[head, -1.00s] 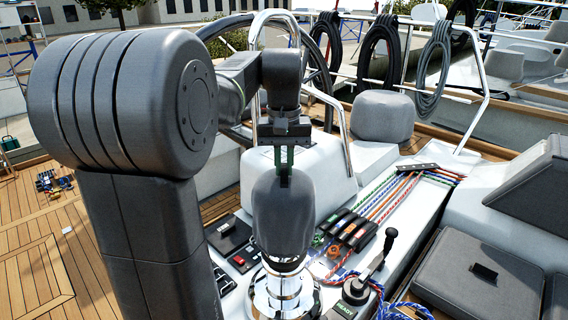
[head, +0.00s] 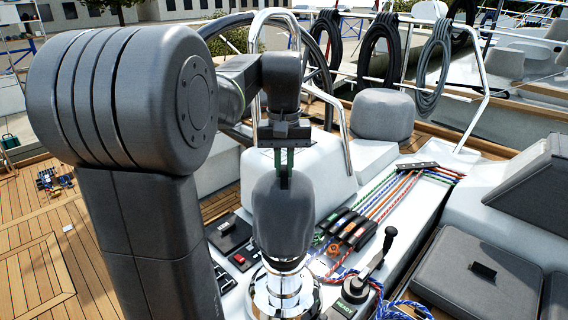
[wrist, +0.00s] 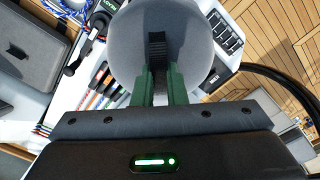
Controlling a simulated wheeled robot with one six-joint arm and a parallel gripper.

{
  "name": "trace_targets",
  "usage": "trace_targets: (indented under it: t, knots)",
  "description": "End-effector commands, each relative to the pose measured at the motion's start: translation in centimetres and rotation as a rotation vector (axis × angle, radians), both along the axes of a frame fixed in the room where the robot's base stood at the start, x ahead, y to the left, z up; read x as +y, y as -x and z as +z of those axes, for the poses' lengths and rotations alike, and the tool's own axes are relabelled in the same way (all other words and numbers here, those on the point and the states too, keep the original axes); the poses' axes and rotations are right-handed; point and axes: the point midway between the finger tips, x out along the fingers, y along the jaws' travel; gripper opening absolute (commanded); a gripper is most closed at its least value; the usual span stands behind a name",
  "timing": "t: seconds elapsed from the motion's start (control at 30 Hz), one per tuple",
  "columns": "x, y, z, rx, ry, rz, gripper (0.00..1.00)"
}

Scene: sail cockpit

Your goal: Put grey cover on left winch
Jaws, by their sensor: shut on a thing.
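The grey cover (head: 283,216) is a dark rounded cap, upright over the shiny chrome winch (head: 284,292) in the head view. Its lower edge is at the winch's top; I cannot tell whether it rests there or is just above it. My gripper (head: 284,178) comes straight down from above, its green fingers shut on the black tab on top of the cover. The wrist view shows the fingers (wrist: 159,84) closed on that tab, with the cover (wrist: 190,40) filling the top middle and hiding the winch.
A black winch handle (head: 378,252) and blue rope (head: 400,310) lie just right of the winch. Rope clutches (head: 345,228) with coloured lines stand behind it. A switch panel (head: 236,250) is at its left. Another grey cover (head: 382,116) sits farther back.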

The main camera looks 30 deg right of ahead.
Motion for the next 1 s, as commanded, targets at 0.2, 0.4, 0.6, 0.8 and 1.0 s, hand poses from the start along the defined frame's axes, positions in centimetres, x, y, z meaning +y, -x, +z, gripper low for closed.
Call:
trace_targets:
  t: [0.2,0.4,0.6,0.8,1.0]
  knots:
    - [0.0,0.0,0.0,0.000,0.000,0.000,0.00]
    - [0.0,0.0,-0.6,0.000,0.000,0.000,0.00]
    - [0.0,0.0,-2.2,0.001,0.000,0.000,0.00]
    - [0.0,0.0,-3.8,0.001,0.000,0.000,0.00]
    - [0.0,0.0,-5.0,0.000,0.000,0.000,0.00]
